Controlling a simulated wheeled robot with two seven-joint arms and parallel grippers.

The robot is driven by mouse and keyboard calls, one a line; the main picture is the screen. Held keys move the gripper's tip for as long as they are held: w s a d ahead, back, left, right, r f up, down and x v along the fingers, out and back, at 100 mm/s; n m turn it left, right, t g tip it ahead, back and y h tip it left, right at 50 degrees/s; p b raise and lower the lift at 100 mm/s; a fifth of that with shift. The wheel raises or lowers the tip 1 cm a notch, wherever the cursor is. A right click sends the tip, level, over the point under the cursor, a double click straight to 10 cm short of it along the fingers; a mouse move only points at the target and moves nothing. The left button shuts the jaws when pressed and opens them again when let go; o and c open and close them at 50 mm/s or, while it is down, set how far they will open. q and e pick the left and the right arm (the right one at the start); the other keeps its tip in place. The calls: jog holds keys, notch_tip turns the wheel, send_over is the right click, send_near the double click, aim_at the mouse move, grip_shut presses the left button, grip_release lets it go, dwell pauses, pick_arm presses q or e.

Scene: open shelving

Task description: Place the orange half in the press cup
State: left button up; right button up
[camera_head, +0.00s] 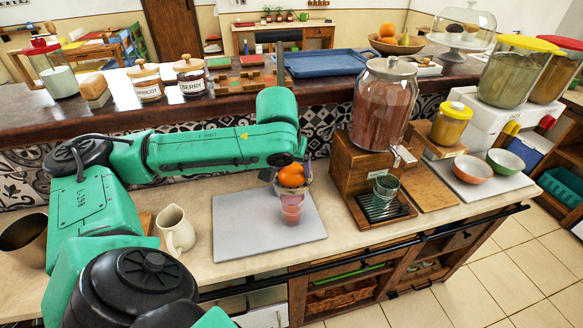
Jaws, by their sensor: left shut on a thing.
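My left arm reaches in from the left, and its gripper (287,182) hangs over the grey board on the counter. It is shut at an orange fruit (291,174), which shows as a rounded orange shape at the fingers. Whether this is a half or a whole orange is too small to tell. Directly below stands a clear cup with pink contents (291,210) on the grey board (245,226). A greyish rim shows between fruit and cup; I cannot tell whether it belongs to the gripper or a press cup, or whether they touch. My right gripper is not in view.
A cream jug (176,231) stands left of the board. A drink dispenser (384,108) on a wooden stand, with a glass (386,187) at its tap, stands to the right. Two bowls (473,169) sit farther right. The board around the cup is clear.

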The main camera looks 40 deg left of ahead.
pick_arm(q)
jog(key=shift+f, duration=0.1)
jog(key=o, duration=1.2)
jog(key=v, duration=1.2)
